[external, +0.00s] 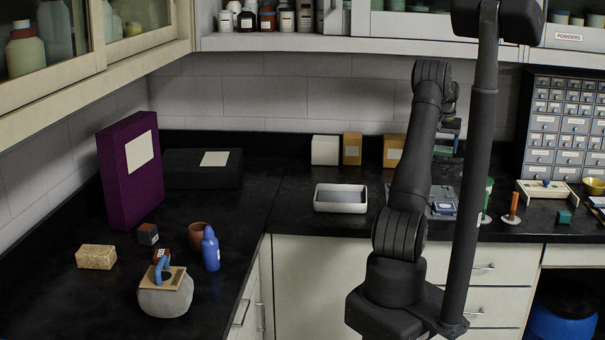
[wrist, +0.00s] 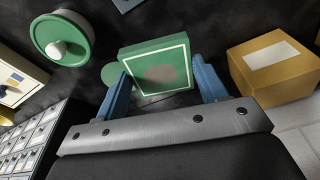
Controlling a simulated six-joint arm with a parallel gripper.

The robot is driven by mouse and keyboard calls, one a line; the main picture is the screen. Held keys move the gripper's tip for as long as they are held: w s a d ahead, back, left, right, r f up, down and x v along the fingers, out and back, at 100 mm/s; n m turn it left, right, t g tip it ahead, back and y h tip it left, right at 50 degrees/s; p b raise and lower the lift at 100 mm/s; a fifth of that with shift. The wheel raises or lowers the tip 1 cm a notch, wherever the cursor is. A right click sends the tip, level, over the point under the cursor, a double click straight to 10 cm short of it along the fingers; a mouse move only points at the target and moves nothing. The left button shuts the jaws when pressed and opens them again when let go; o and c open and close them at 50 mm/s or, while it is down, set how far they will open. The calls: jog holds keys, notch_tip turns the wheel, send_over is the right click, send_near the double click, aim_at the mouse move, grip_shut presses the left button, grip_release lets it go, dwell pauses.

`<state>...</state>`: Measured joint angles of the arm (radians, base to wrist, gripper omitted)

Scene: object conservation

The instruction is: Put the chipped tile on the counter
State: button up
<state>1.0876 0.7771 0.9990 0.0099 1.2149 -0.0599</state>
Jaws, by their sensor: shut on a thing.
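My gripper (wrist: 160,82) has its blue fingers on either side of a green square tile (wrist: 140,55) and is shut on it. The tile has a pale border and a brownish-grey patch on its face, possibly the chip. In the external view a small green piece (external: 443,150), likely this tile, shows beside my arm above the back counter, and my arm partly hides the gripper. The black counter (external: 290,222) runs along the back and down the left side.
A white tray (external: 340,207) stands on the back counter, left of my arm. A tan box (wrist: 275,65) is right of the gripper. A green round dish (wrist: 43,50) is at left. A grey stone (external: 165,300) bears a tan plate.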

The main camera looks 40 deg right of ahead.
jog(key=shift+m, duration=0.9)
jog(key=s+d, duration=0.1)
jog(key=s, duration=0.3)
jog(key=s+d, duration=0.2)
jog(key=s, duration=0.1)
jog(key=s+d, duration=0.1)
jog(key=s, duration=0.3)
jog(key=shift+s+d, duration=0.35)
send_over(449, 178)
jog(key=f, duration=0.7)
jog(key=shift+s+a, duration=0.15)
jog(key=shift+a, duration=0.25)
jog(key=shift+f, duration=2)
jog(key=shift+f, duration=0.2)
jog(key=o, duration=1.1)
jog(key=shift+r, duration=0.1)
